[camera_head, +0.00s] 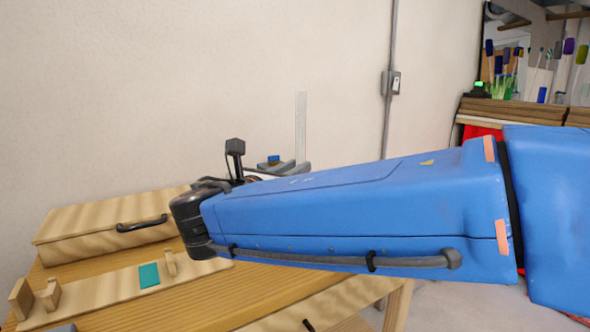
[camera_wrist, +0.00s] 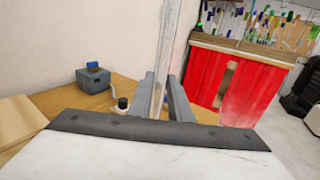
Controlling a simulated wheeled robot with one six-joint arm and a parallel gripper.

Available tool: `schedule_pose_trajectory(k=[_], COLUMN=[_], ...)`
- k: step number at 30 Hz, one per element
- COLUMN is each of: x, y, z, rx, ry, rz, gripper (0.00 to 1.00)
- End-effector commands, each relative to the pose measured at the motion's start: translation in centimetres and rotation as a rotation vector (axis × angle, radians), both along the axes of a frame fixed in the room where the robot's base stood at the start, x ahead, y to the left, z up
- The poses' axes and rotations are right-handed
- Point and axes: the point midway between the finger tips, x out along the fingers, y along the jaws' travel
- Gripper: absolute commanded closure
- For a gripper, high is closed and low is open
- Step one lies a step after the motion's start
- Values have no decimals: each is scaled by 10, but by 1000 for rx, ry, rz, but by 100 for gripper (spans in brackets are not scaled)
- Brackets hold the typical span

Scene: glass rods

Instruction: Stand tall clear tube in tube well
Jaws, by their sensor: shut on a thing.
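The tall clear tube (camera_head: 301,126) stands upright in the head view, its upper part showing above my gripper (camera_head: 290,168). In the wrist view the clear tube (camera_wrist: 164,62) runs up between the two grey fingers of my gripper (camera_wrist: 164,92), which is shut on it. The tube's lower end is hidden by my blue arm in the head view and is unclear in the wrist view. I cannot identify the tube well; my arm hides part of the bench.
A wooden case (camera_head: 80,222) with a black handle and a wooden rack (camera_head: 105,292) with a teal patch lie on the bench at left. A grey-blue device (camera_wrist: 93,79) stands left of my fingers. A red cabinet (camera_wrist: 240,84) stands beyond at right.

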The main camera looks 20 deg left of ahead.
Motion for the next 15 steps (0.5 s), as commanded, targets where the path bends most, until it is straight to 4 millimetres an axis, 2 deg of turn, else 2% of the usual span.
schedule_pose_trajectory(k=[15], x=[0], y=[0], z=[-6], rx=[0], ry=[0], rz=[0], gripper=[100])
